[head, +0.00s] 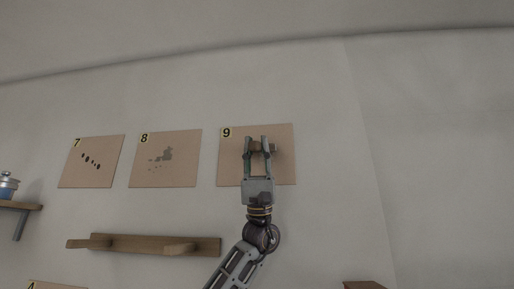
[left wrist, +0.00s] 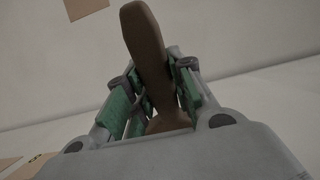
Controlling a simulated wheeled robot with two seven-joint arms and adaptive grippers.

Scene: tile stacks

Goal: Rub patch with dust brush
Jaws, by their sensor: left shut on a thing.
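A tan panel marked 9 (head: 229,165) is on the wall, the rightmost of a row of three. My left gripper (head: 257,140) is in front of it and shut on the brown dust brush (head: 257,147). In the left wrist view the brush's brown handle (left wrist: 146,45) stands up between the green-padded fingers (left wrist: 150,100). The bristles cannot be made out. The gripper and brush cover the middle of panel 9, so any patch there is mostly hidden. I cannot tell whether the brush touches the panel. My right gripper is not in view.
Panel 8 (head: 180,175) bears grey smudges, and panel 7 (head: 75,178) bears dark oval spots. A wooden rack (head: 130,243) is on the wall below them. A blue jar (head: 8,186) stands on a shelf (head: 22,206) at far left. The wall right of panel 9 is bare.

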